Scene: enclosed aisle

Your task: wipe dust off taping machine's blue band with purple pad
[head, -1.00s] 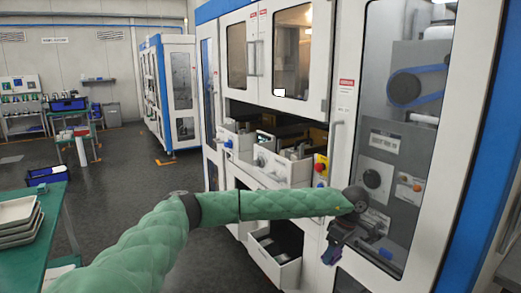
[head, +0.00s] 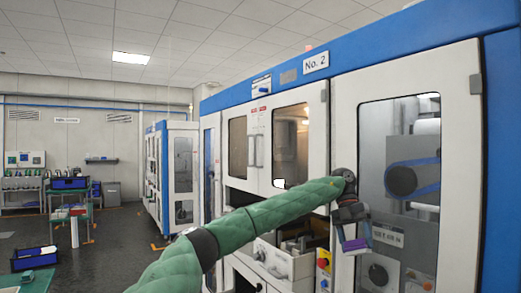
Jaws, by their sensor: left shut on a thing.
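The taping machine (head: 344,140) is a large white cabinet with glass doors. Its blue band (head: 410,43) runs along the top edge, above the doors, and carries a "No. 2" sign. My left arm, in a green sleeve, reaches across from the lower left. My left gripper (head: 353,226) points down in front of the machine's front, well below the band and apart from it. It is shut on the purple pad (head: 356,246), which shows at its tips. I cannot make out dust on the band. My right gripper is out of view.
Open drawers and fixtures (head: 285,262) jut from the machine below my arm. A second white and blue cabinet (head: 175,175) stands farther back. A green table edge (head: 35,282) is at the lower left. The floor between is mostly clear.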

